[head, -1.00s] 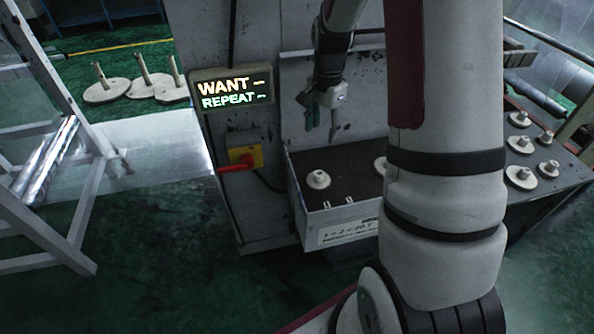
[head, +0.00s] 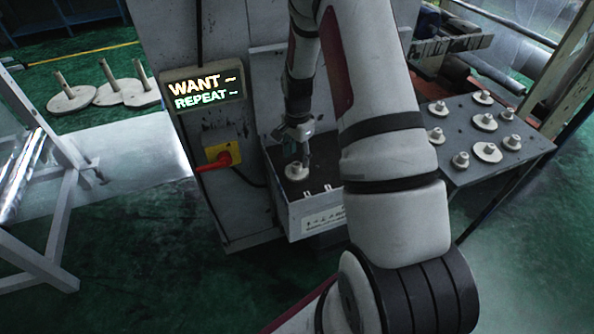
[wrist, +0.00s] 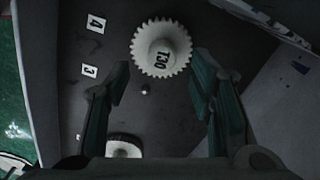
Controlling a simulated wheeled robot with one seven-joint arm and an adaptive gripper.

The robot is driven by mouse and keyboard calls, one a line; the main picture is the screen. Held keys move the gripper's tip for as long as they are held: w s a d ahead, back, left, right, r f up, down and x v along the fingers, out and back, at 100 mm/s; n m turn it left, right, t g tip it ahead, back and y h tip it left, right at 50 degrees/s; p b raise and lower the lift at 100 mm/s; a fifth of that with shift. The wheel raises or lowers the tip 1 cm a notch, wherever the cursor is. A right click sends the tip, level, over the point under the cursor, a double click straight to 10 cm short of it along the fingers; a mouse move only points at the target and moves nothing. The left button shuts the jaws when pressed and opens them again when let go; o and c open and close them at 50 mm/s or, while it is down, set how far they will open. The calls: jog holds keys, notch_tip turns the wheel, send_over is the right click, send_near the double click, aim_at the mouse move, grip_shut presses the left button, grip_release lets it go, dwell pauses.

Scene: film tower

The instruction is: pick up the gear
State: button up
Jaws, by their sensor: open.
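In the head view the same pale gear (head: 295,172) sits in the grey open-topped tray (head: 312,216), right at my gripper (head: 302,152). In the wrist view my gripper (wrist: 160,75) is open and empty, one finger on each side below the gear. A second round white piece (wrist: 124,149) shows at the bottom, partly hidden by my gripper.
A side table (head: 470,165) at right holds several pale gears. A lit sign (head: 205,90) and a red switch (head: 222,160) are at left. Posted discs (head: 72,98) stand behind.

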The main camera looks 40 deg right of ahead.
aim_at(297, 164)
jog(key=shift+w+a+f+p, duration=0.1)
jog(key=shift+f+p, duration=0.3)
jog(key=shift+f, duration=1.95)
jog(key=shift+c, duration=0.3)
grip_shut()
